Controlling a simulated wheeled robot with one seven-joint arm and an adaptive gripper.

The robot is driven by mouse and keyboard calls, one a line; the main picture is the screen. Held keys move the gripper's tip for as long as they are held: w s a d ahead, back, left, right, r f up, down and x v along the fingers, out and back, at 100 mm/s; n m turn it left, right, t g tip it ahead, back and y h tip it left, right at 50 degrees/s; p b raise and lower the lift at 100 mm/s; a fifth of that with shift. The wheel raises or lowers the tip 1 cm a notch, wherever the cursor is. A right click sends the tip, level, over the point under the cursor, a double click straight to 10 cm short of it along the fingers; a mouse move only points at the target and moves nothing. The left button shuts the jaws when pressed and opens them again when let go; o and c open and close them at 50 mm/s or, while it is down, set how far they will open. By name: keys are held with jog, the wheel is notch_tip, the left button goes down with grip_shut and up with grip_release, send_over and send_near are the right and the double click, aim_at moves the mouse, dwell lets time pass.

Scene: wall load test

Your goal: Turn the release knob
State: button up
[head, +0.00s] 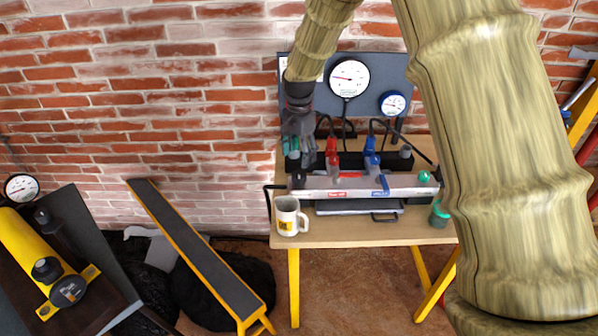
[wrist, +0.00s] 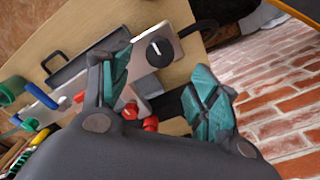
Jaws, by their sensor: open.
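A black round knob with a white line (wrist: 159,51) sits on the end of a silver panel; I take it for the release knob. In the head view the panel (head: 345,193) lies along the bench, and its left end is below my gripper (head: 300,158). That view shows the knob only poorly. My gripper points down, open and empty. In the wrist view its teal fingertips (wrist: 167,72) are apart, with the knob seen in the gap beyond them. I see no contact with the knob.
A red valve (head: 332,148) and a blue valve (head: 371,155) stand right of my gripper. A white mug (head: 290,216) is at the bench's front left. Two gauges (head: 349,78) (head: 393,103) are on the back board. A green knob (head: 424,176) is at the panel's right end.

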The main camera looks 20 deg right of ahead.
aim_at(299, 174)
jog(key=shift+f+p, duration=0.65)
jog(key=shift+f, duration=3.2)
jog(key=c, duration=1)
